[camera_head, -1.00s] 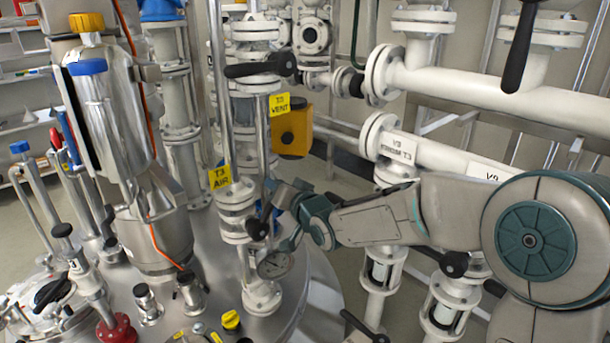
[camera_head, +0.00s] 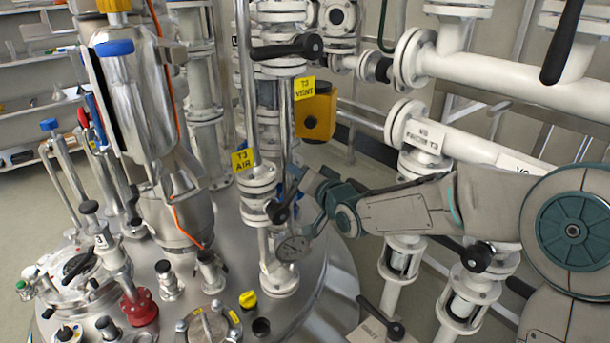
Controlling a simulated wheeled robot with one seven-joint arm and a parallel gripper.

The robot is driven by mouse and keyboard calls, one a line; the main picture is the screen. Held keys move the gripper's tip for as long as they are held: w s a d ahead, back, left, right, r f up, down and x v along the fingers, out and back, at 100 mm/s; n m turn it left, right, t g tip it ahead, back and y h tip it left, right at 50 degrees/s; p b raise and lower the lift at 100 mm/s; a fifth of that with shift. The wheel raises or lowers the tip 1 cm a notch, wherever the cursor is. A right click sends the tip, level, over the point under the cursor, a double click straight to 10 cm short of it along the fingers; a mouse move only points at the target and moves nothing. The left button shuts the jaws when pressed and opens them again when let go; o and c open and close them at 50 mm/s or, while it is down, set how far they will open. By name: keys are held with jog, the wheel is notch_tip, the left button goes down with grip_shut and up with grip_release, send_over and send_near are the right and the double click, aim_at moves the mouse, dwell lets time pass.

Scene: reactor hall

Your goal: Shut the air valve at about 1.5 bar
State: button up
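The air valve (camera_head: 257,212) is a white flanged valve on a vertical pipe above the steel reactor lid, below the yellow "T3 AIR" tag (camera_head: 243,160). Its black handle (camera_head: 284,205) points up and to the right. A round pressure gauge (camera_head: 293,247) sits just below and right of the valve; its reading is too small to tell. My gripper (camera_head: 296,190) is at the handle from the right. The fingers are small and partly hidden, so I cannot tell whether they are open or hold the handle.
A "T3 VENT" tag (camera_head: 305,88) and a yellow box (camera_head: 315,113) are above my gripper. Another black lever (camera_head: 287,48) is higher up. White pipes (camera_head: 500,85) run on the right. A steel vessel (camera_head: 140,110) stands left, and a yellow cap (camera_head: 248,300) is on the lid.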

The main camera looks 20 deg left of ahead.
jog(key=shift+r, duration=0.1)
jog(key=p+v, duration=0.3)
jog(key=v, duration=1)
jog(key=shift+s+d, duration=0.3)
jog(key=shift+d+f, duration=0.1)
jog(key=shift+f, duration=0.1)
dwell(2.3)
